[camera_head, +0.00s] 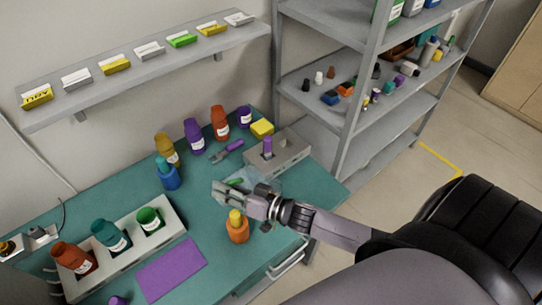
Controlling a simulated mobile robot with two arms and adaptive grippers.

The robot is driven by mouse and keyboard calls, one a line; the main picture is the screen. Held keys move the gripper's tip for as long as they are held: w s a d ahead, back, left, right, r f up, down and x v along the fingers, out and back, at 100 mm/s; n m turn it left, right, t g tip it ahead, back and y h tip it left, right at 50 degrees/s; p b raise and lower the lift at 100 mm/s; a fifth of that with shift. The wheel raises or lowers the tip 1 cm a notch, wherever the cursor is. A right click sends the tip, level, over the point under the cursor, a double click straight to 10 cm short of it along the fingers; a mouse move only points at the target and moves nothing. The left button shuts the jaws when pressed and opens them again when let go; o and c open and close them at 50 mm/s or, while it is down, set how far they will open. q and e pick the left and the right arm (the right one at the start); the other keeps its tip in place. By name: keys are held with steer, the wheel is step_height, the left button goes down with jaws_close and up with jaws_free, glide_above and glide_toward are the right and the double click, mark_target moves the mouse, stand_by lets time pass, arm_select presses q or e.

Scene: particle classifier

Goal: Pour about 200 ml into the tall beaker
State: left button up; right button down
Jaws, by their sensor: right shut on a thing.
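My right gripper (228,193) reaches in from the right over the middle of the teal bench. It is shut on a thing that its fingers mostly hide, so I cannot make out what. A pale, see-through shape (268,184), perhaps glassware, shows just behind the gripper, partly covered by it. I cannot make out a tall beaker for certain. An orange bottle with a yellow top (238,231) is just below the gripper in the picture. My left gripper is not in view.
A white rack (172,238) with several bottles is at the front left, beside a purple mat (171,270). Several bottles and a grey box (291,160) line the back. A shelf unit (346,130) stands right of the bench.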

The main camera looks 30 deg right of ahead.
mark_target(228, 183)
steer(key=shift+s+d+r+m+t+y+b, duration=0.15)
steer(key=shift+r+t+b, duration=0.25)
steer(key=shift+b, duration=0.5)
steer(key=shift+s+d+r+m+t+y+b, duration=0.1)
steer(key=shift+d+r+m+t+y+b, duration=0.2)
steer(key=shift+r+b, duration=0.45)
steer(key=shift+s+d+r+m+t+y+b, duration=0.15)
steer(key=shift+r+t+b, duration=0.2)
steer(key=shift+b, duration=0.75)
stand_by(1.4)
